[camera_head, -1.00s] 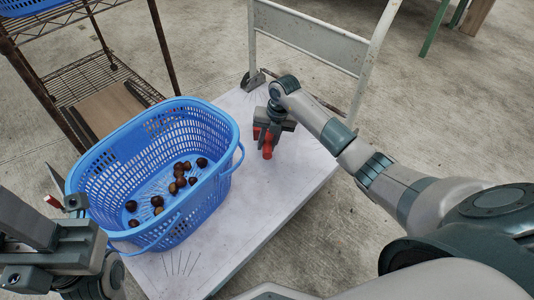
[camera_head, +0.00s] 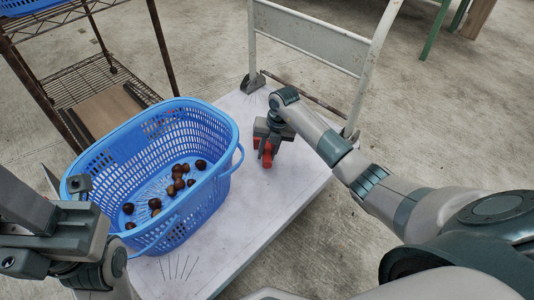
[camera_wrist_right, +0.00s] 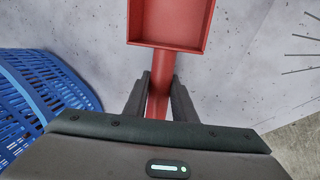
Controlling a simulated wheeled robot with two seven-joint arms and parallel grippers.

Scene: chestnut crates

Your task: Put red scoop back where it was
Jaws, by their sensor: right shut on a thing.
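The red scoop (camera_wrist_right: 172,22) is held in my right gripper (camera_wrist_right: 160,82). In the right wrist view its handle runs between the two dark fingers and its square pan points away from the gripper. In the head view my right gripper (camera_head: 266,148) is over the white platform, right of the blue basket, with red parts of the scoop (camera_head: 267,159) showing below it. The scoop's contact with the platform cannot be told. My left gripper (camera_head: 80,192) is at the basket's near left side; its fingers are not clear.
The blue basket (camera_head: 218,170) holds several chestnuts (camera_head: 180,178) and stands on the white platform (camera_head: 262,215), which has an upright handle frame (camera_head: 310,38) at its far end. A wire rack (camera_head: 80,78) stands at the left. The platform's near right part is clear.

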